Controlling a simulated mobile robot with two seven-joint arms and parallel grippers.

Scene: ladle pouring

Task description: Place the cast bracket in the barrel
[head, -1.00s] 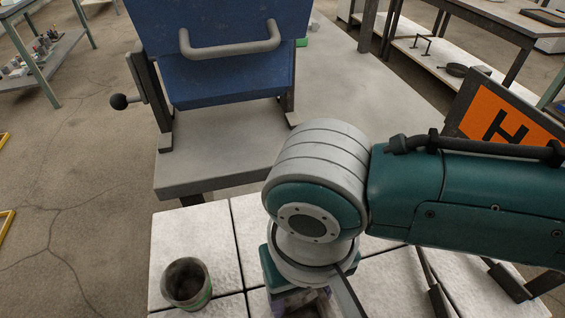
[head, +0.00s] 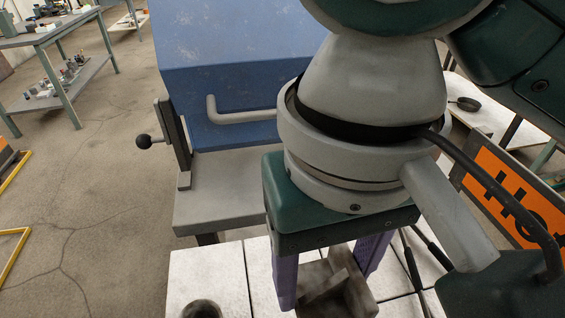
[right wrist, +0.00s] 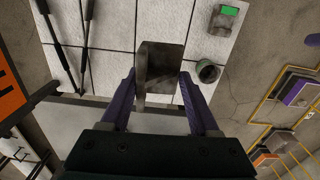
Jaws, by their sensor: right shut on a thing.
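The cast bracket (head: 345,292), a grey-brown angled metal piece, is between the purple fingers of my right gripper (head: 328,280), at the bottom of the head view. My right gripper is shut on it. The right wrist view also shows the bracket (right wrist: 160,68) between the fingers, above white tiles. I cannot pick out a barrel for certain in either view. My left gripper is in neither view.
A blue machine (head: 215,65) with a bar handle stands on a grey table (head: 215,205). A small dark cup (right wrist: 208,70) stands on the white tiled surface (right wrist: 115,22). An orange sign (head: 505,190) is at right. Open floor lies at left.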

